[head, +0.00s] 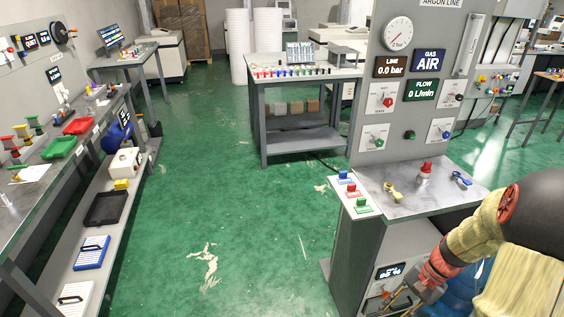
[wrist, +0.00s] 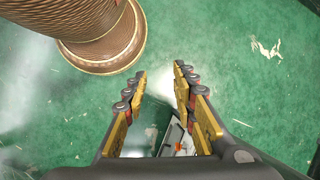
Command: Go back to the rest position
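My gripper (wrist: 160,78) is open in the wrist view, its two gold and black fingers apart with nothing between the tips. It points down over the green floor (wrist: 230,75). In the head view my arm comes in at the lower right, in yellow and red covers, and the gripper's fingers (head: 390,300) show at the bottom edge, by the lower front of the argon line cabinet (head: 352,250). A grey and white piece (wrist: 174,138) shows deeper between the fingers in the wrist view; I cannot tell what it is.
A brown ribbed round object (wrist: 100,35) stands close to the fingers at upper left. The argon panel (head: 425,120) rises behind the cabinet top. A long workbench (head: 75,140) runs along the left and a grey table (head: 305,75) stands ahead. The floor between (head: 230,190) is clear.

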